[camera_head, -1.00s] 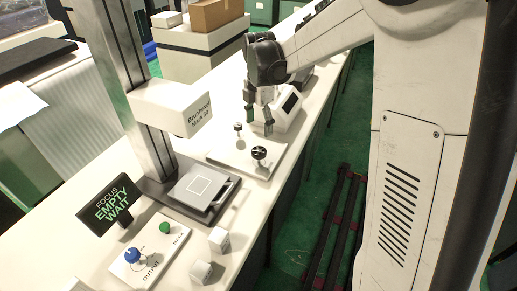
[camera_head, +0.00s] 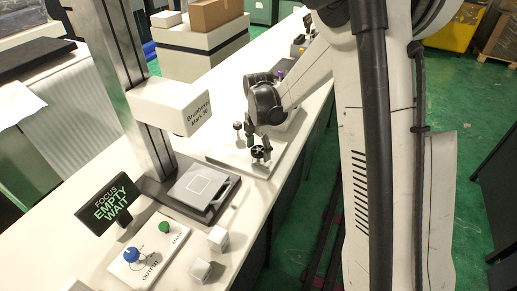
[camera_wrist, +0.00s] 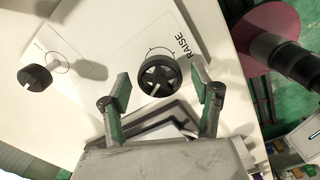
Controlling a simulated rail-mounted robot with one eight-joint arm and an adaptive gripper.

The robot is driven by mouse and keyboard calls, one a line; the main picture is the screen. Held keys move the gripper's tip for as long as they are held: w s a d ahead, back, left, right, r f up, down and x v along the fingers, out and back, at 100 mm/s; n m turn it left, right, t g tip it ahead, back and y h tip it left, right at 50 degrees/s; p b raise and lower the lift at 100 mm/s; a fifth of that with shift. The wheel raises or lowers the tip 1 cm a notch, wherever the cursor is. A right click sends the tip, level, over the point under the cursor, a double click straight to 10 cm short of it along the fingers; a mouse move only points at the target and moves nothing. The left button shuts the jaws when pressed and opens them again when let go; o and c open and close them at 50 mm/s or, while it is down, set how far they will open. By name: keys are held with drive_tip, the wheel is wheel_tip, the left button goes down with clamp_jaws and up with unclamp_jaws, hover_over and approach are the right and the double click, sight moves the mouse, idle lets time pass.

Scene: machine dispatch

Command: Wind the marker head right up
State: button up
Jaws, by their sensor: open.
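The marker head (camera_head: 170,103) is a white box on a tall metal column (camera_head: 137,85), above a grey plate (camera_head: 202,187) with a white square outline. A white panel (camera_head: 230,160) on the bench carries a black spoked handwheel (camera_head: 261,153) and a smaller black knob (camera_head: 238,127). In the wrist view the handwheel (camera_wrist: 159,74) is by the word RAISE, and the knob (camera_wrist: 35,78) is at the left. My gripper (camera_wrist: 161,92) is open, its fingers on either side of the handwheel in the picture, not visibly gripping it. In the head view my gripper (camera_head: 259,146) is over the handwheel.
A screen (camera_head: 110,204) reads FOCUS EMPTY WAIT. A white panel with a blue knob (camera_head: 131,254) and a green button (camera_head: 164,227) is in front. Two white cubes, one nearer the front (camera_head: 201,270) and one behind (camera_head: 218,239), stand near the bench edge.

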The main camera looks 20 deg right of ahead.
drive_tip(key=shift+c, duration=0.4)
drive_tip(key=c, duration=1.1)
drive_tip(key=shift+m, duration=0.3)
